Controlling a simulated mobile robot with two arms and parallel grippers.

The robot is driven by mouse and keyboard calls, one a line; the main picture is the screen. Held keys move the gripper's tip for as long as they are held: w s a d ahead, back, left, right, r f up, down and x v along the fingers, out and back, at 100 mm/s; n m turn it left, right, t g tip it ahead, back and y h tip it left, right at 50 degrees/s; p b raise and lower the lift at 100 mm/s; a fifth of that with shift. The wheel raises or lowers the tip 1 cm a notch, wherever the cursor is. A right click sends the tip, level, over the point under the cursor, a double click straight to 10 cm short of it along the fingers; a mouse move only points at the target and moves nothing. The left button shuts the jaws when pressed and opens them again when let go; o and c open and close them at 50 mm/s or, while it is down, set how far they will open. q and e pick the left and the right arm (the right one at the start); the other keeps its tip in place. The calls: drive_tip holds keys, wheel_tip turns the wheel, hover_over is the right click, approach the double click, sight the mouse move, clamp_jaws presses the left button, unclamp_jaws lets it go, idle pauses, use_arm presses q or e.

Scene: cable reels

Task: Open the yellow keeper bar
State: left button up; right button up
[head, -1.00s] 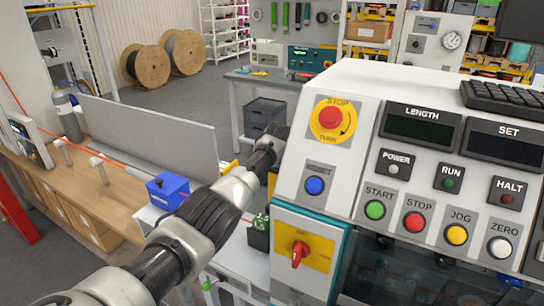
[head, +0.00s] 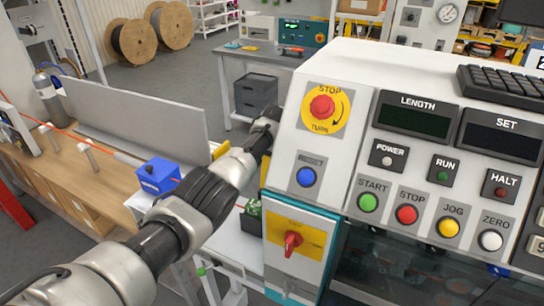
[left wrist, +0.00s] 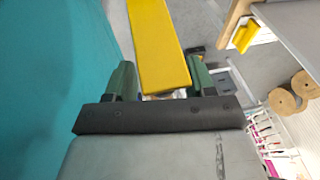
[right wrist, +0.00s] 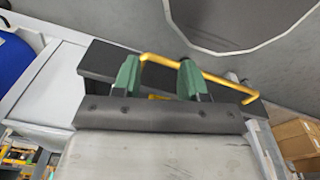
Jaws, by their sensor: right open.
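A broad flat yellow bar (left wrist: 160,42), apparently the keeper bar, runs up and away in the left wrist view beside a teal surface. My left gripper (left wrist: 160,75) is open, its green fingers on either side of the bar's near end; I cannot tell whether they touch it. In the head view my left arm reaches behind the console, which hides its fingers. A yellow strip (head: 220,151) shows beyond that arm. My right gripper (right wrist: 156,75) is open; a thin bent yellow rod (right wrist: 222,84) crosses the right wrist view beyond its fingers, by a dark block (right wrist: 98,60).
The control console (head: 345,75) with its buttons fills the right side, close to my left arm. A blue box (head: 156,175) stands at left near a grey upright panel (head: 140,112). A wooden bench (head: 75,190) is at far left; open floor lies behind.

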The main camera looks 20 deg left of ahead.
use_arm(q)
drive_tip(key=shift+r, duration=0.6)
drive_tip(key=b+v, duration=0.2)
drive_tip(key=v, duration=0.7)
drive_tip(key=shift+d+r, duration=0.2)
drive_tip(key=shift+r, duration=0.1)
drive_tip(key=shift+s, duration=0.15)
